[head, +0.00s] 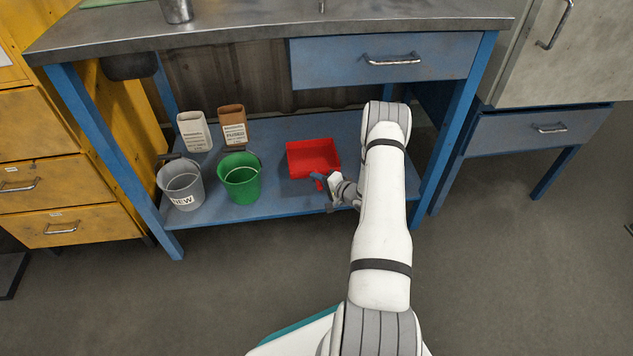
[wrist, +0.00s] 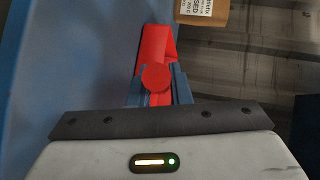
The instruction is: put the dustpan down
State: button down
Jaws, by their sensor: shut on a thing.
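The red dustpan (head: 313,157) is at the lower blue shelf (head: 275,190) of the workbench, right of the green bucket. My gripper (head: 322,180) is shut on its handle at the shelf's front edge. In the wrist view the dustpan (wrist: 157,42) extends away from me, with the round red handle end between the fingers (wrist: 158,86). The pan looks low over the shelf; I cannot tell whether it touches it.
On the shelf's left stand a grey bucket (head: 181,190) labelled NEW, a green bucket (head: 239,184), a white container (head: 195,132) and a brown container (head: 233,125). A blue drawer (head: 385,62) hangs above. The shelf's right part looks clear, though my arm hides some.

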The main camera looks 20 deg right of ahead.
jog(key=shift+f, duration=0.2)
jog(key=c, duration=1.3)
grip_release()
jog(key=shift+c, duration=0.2)
jog(key=shift+r, duration=0.1)
